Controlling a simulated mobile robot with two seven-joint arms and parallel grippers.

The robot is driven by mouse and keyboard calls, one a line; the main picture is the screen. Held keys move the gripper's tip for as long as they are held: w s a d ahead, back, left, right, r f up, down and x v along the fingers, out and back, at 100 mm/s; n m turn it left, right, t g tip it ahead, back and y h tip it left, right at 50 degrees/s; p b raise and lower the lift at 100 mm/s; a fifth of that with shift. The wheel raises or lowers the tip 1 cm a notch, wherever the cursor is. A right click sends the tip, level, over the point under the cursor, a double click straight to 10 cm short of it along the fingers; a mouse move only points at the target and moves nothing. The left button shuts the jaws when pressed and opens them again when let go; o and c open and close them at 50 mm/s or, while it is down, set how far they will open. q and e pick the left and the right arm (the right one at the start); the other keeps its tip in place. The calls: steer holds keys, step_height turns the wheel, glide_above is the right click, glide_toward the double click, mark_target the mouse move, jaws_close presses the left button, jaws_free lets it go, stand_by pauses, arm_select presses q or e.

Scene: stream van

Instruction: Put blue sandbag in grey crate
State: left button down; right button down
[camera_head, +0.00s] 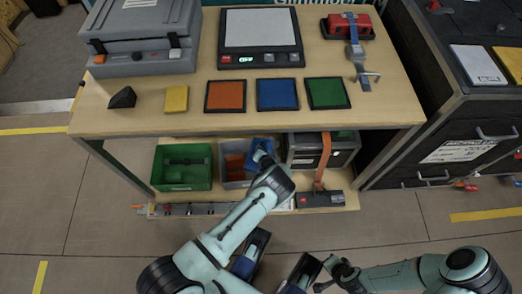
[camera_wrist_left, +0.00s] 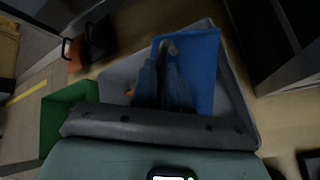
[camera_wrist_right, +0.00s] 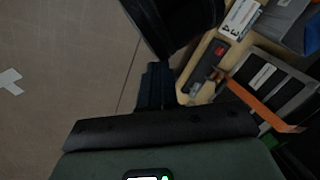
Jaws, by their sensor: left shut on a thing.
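The blue sandbag (camera_head: 260,146) is in my left gripper (camera_head: 262,158) at the right part of the grey crate (camera_head: 236,184) on the lower shelf. In the left wrist view the blue sandbag (camera_wrist_left: 208,65) lies within the outline of the grey crate (camera_wrist_left: 232,100), with the left gripper (camera_wrist_left: 168,75) shut on it. Whether the bag touches the crate floor is hidden. My right gripper (camera_head: 336,274) is low at the front, away from the shelf. In the right wrist view its fingers (camera_wrist_right: 155,85) are close together and empty.
An orange item (camera_head: 233,165) lies in the crate's left part. A green crate (camera_head: 183,184) stands left of it, a dark strapped case (camera_head: 305,150) right. The tabletop (camera_head: 390,112) overhangs the shelf closely above my left arm.

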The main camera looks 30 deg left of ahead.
arm_select(q)
steer(key=shift+f, duration=0.25)
arm_select(e)
steer(key=shift+w+d+f, duration=0.2)
steer(key=shift+w+f, duration=0.1)
steer(key=shift+w, duration=0.1)
arm_select(q)
steer(key=shift+f+b, duration=0.25)
steer(key=shift+b, duration=0.15)
arm_select(e)
steer(key=shift+w+d+f+t, duration=0.15)
steer(key=shift+w+t, duration=0.15)
arm_select(q)
steer(key=c, duration=1.1)
jaws_free()
steer(key=shift+f, duration=0.1)
